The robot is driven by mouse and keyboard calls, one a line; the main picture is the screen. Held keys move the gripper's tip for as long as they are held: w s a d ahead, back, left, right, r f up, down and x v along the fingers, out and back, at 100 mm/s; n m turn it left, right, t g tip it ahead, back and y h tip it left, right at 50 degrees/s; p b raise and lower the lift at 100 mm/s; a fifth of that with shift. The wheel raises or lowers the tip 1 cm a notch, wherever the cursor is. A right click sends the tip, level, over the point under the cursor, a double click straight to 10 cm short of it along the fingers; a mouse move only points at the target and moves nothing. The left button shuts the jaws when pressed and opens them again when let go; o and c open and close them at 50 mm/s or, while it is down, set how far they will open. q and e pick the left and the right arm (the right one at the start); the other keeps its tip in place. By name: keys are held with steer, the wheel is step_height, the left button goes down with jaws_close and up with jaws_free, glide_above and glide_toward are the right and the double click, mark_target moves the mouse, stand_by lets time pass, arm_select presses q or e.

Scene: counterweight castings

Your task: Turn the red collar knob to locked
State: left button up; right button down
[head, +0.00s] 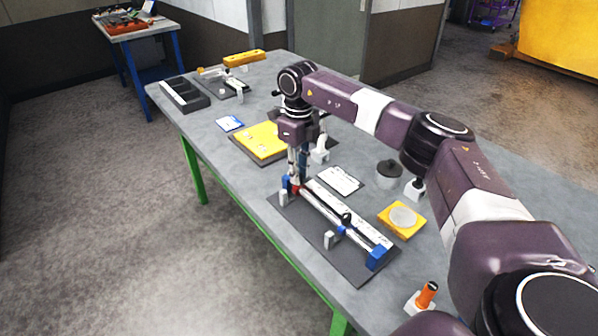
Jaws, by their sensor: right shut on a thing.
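The red collar knob (295,187) shows as a small patch of red at the far end of a rail fixture (335,218). The fixture has blue end blocks (377,258) and lies on a dark base plate (352,268) on the bench. My right gripper (296,180) points down at that end and is shut on the red knob, which it mostly hides. The knob's marking cannot be read. My left gripper is not in view.
The grey bench (225,150) also holds a yellow plate (262,141), a white card (339,181), a dark grey lidded pot (388,174), a yellow block with a round disc (402,219), an orange-handled tool (427,294) and a black tray (184,95). The bench's left front edge is near the fixture.

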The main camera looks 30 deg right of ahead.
steer(key=shift+w+r, duration=0.15)
steer(key=shift+r, duration=0.05)
steer(key=c, duration=2)
jaws_free()
steer(key=shift+o, duration=0.9)
steer(key=shift+f, duration=0.1)
step_height(320, 180, up, 12)
